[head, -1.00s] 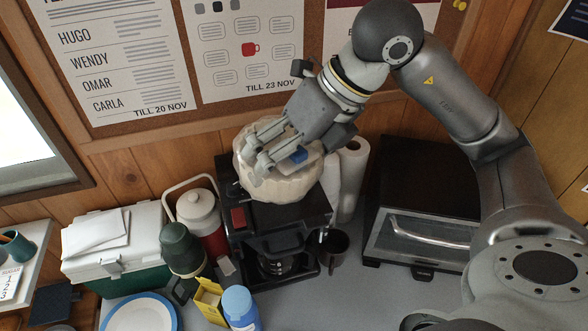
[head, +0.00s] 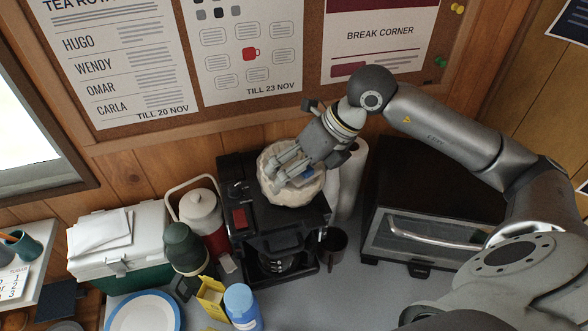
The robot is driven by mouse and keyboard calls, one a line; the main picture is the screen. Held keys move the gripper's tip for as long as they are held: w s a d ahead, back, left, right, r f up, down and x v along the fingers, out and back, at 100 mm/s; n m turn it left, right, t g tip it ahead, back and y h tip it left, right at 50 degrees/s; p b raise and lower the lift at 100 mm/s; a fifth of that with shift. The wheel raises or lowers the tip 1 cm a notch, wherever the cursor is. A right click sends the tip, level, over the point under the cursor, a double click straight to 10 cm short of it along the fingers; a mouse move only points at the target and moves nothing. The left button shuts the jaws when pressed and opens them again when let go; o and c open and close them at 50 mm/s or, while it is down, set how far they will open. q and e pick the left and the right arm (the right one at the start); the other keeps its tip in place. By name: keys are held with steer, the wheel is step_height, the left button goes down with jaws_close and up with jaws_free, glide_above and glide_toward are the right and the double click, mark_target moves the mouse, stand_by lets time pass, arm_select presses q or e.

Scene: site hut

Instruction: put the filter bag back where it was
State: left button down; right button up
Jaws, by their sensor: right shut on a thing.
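The filter bag (head: 290,198), a cream, rounded, crinkled pouch, is at the top of the black coffee maker (head: 265,232). My right gripper (head: 286,172) reaches in from the upper right and is shut on the bag, its fingers across the bag's near face. The bag covers part of the coffee maker's top; I cannot tell whether it rests there or hangs just above. My left gripper is not in view.
A red and white flask (head: 203,215), a green flask (head: 184,247) and a cooler box (head: 148,225) stand left of the coffee maker. A paper towel roll (head: 350,180), a dark mug (head: 332,246) and a toaster oven (head: 420,235) are right. A blue bottle (head: 241,305) is in front.

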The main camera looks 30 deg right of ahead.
steer(key=shift+f, duration=0.2)
steer(key=shift+f, duration=0.15)
steer(key=o, duration=0.8)
steer(key=shift+r, duration=0.25)
steer(key=b+v, duration=0.2)
steer(key=v, duration=0.8)
steer(key=shift+s+d+r, duration=0.15)
steer(key=shift+d+r, duration=0.05)
steer(key=shift+s+d+r, duration=0.2)
steer(key=shift+r, duration=0.35)
